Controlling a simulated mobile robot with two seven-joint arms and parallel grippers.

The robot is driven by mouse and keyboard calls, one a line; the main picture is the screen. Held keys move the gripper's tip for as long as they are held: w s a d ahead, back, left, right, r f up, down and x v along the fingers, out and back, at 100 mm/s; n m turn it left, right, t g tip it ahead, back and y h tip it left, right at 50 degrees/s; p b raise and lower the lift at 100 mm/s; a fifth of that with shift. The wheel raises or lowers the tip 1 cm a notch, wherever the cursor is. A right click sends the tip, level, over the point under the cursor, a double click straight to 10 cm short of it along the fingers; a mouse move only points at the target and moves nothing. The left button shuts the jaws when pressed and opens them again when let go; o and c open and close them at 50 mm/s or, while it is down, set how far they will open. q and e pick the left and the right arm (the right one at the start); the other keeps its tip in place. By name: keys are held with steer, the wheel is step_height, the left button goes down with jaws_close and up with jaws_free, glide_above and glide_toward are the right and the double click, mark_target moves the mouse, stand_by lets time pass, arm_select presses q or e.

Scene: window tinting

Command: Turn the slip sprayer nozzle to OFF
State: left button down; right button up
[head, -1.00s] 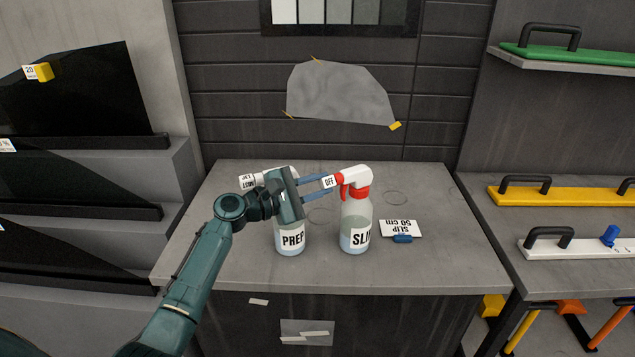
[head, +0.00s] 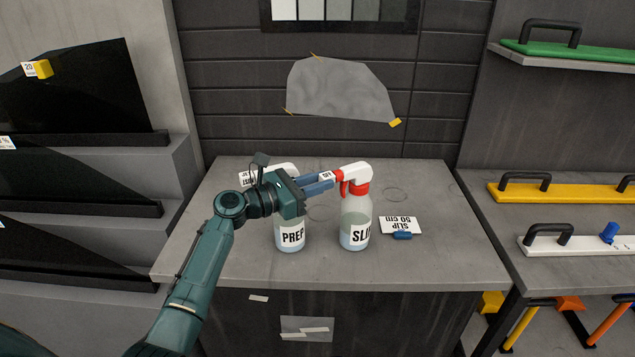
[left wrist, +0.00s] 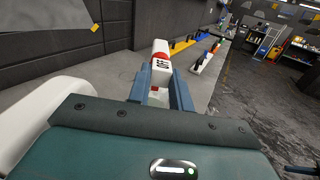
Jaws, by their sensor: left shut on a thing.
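The slip sprayer (head: 356,225) stands upright on the grey counter, a clear bottle with a white head and a red collar. Its nozzle (head: 338,177) is red and points left. My left gripper (head: 329,180) is shut on the nozzle from the left. In the left wrist view the nozzle (left wrist: 162,65) sits between the two blue fingers, with a white lettered face showing. The lettering is tilted and too small to read surely. The prep sprayer (head: 290,236) stands to the left, partly hidden behind my gripper.
A white card reading SLIP 50 cm (head: 401,225) with a blue clip lies right of the slip sprayer. The counter (head: 440,255) is clear at the front and right. A grey sheet (head: 340,92) is taped to the back wall.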

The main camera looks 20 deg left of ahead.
arm_select(q)
steer(key=shift+n, duration=0.5)
steer(key=c, duration=1.2)
jaws_free()
steer(key=shift+c, duration=0.2)
steer(key=b+v, duration=0.2)
steer(key=v, duration=1.1)
steer(key=shift+f, duration=0.1)
